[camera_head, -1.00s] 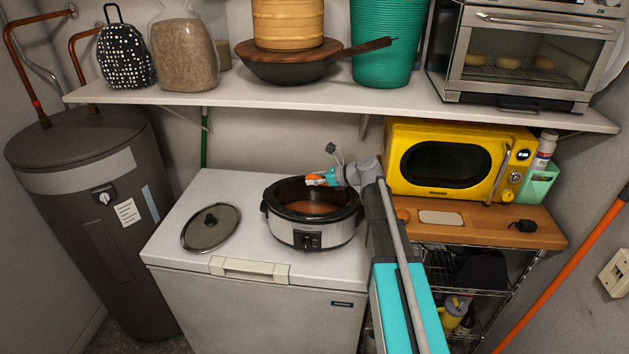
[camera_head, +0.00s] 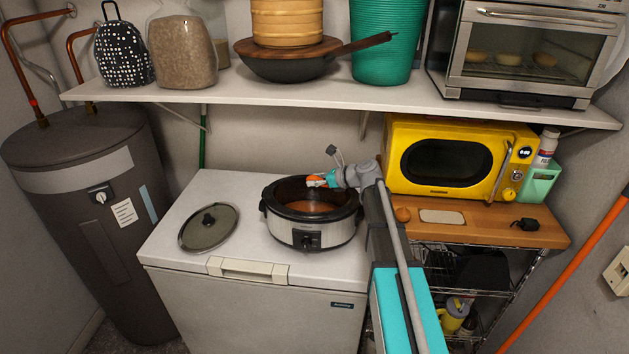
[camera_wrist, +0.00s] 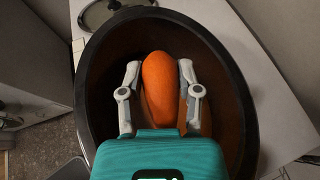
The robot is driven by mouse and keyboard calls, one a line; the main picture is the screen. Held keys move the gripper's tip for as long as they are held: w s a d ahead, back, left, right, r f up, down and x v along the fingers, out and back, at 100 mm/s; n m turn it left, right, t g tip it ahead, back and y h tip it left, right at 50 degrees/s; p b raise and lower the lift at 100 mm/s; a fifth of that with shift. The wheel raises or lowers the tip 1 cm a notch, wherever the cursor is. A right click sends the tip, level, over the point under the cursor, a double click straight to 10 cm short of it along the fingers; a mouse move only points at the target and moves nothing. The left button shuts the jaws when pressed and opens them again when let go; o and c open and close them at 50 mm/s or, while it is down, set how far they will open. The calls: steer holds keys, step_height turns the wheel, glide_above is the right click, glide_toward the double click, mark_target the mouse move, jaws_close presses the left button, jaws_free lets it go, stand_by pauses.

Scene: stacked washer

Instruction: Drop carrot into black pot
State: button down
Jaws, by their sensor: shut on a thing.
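The carrot (camera_wrist: 160,82) is orange and lies between the two fingers of my gripper (camera_wrist: 158,98) in the wrist view. The gripper is shut on it. In the head view, my gripper (camera_head: 318,180) is over the open slow cooker with the carrot at its tip. The pot (camera_head: 338,229) has a black rim and inside and a silver body, and holds something orange-brown. In the wrist view, the pot's dark rim (camera_wrist: 87,62) surrounds the carrot and fingers. The carrot's far lower end is hidden by the gripper.
The pot stands on a white chest freezer (camera_head: 190,262). A glass lid (camera_head: 208,232) lies left of it. A white shelf (camera_head: 300,95) runs above, with a wok (camera_head: 290,70) on it. A yellow microwave (camera_head: 450,165) stands to the right.

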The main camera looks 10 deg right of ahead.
steer(key=shift+f+b, duration=1.75)
steer(key=shift+f, duration=0.3)
steer(key=shift+c, duration=1)
jaws_free()
steer(key=shift+r, duration=0.15)
